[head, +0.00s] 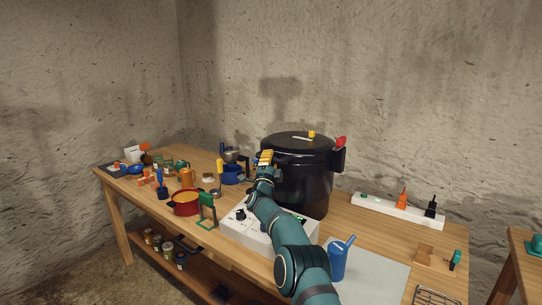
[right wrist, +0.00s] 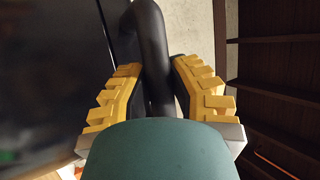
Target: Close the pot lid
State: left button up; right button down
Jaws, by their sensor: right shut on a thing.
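A large black pot (head: 300,188) stands at the back of the wooden table. Whether the lid is locked cannot be told. My right gripper (head: 265,157) is at the pot's upper left side. In the right wrist view its yellow fingers (right wrist: 160,80) are shut on a curved black handle (right wrist: 152,35) beside the dark pot wall (right wrist: 55,60). Whether this handle belongs to the lid or pot is unclear. My left gripper is not in view.
A white control box (head: 240,232) stands in front of the pot, under my right arm. A blue jug (head: 338,262) stands front right, and a power strip (head: 385,210) lies right. A red pan (head: 186,203) and several small items crowd the left.

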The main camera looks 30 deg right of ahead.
jog(key=c, duration=1.1)
grip_release()
jog(key=shift+a+r, duration=0.2)
jog(key=shift+a, duration=0.15)
jog(key=shift+a+r, duration=0.1)
jog(key=shift+d, duration=0.2)
jog(key=shift+s, duration=0.1)
jog(key=shift+s+a+f, duration=0.2)
jog(key=shift+s+f, duration=0.05)
jog(key=shift+f, duration=0.15)
jog(key=shift+v, duration=5.5)
